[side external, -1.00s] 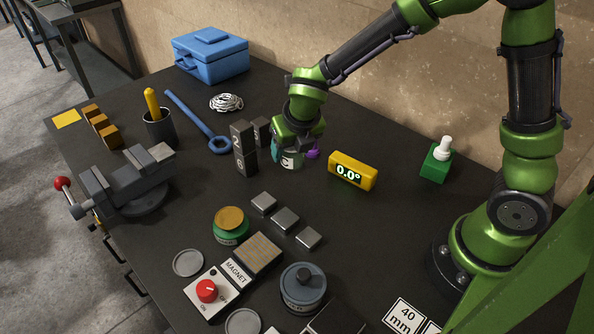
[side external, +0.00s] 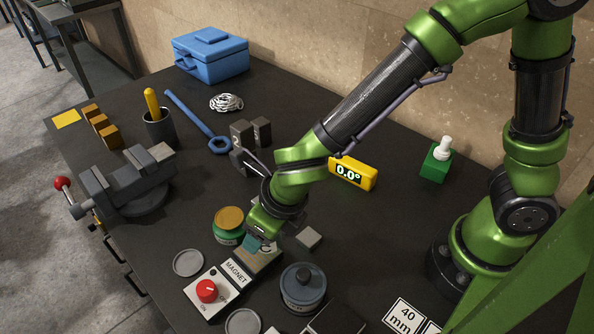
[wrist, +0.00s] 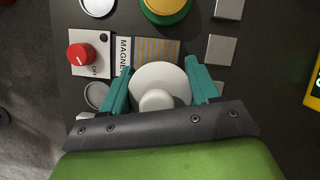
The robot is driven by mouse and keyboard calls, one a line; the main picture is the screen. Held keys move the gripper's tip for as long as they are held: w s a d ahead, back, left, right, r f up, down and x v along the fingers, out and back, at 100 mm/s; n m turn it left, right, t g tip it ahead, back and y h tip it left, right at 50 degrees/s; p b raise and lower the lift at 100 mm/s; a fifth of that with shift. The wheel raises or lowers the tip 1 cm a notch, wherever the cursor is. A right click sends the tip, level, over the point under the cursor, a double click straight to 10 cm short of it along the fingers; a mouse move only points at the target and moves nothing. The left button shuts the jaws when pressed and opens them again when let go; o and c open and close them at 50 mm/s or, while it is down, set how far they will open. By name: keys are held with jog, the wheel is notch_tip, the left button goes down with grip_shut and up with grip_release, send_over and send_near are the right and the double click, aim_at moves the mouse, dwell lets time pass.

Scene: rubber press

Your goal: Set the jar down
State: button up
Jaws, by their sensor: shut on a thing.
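In the wrist view, a jar with a round white lid (wrist: 160,78) and a white knob (wrist: 157,100) is between the teal fingers of my gripper (wrist: 160,90), which is shut on it. In the side view my gripper (side external: 263,240) is over the striped magnet plate (side external: 262,258). The held jar is mostly hidden there by the gripper, and I cannot tell its height above the plate. In the wrist view the jar overlaps the lower edge of the striped plate (wrist: 158,45).
A green jar with an orange lid (side external: 230,222) stands close on the left. A grey jar with a dark knob (side external: 303,287) stands close at lower right. Grey blocks (side external: 308,238), the red-knob magnet switch (side external: 207,290) and flat discs (side external: 188,262) lie around. A yellow display (side external: 352,172) stands behind.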

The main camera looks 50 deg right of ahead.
jog(key=shift+s+a+f+n, duration=0.25)
jog(key=shift+s+a+n, duration=0.05)
jog(key=shift+s+a, duration=0.25)
jog(key=w+a, duration=0.3)
jog(key=w, duration=0.1)
jog(key=w+a+f, duration=0.1)
jog(key=w+a, duration=0.7)
jog(key=shift+f, duration=0.2)
jog(key=shift+d+f, duration=0.1)
jog(key=shift+f, duration=1.65)
jog(key=shift+f, duration=0.15)
jog(key=o, duration=1.2)
jog(key=shift+c, duration=0.2)
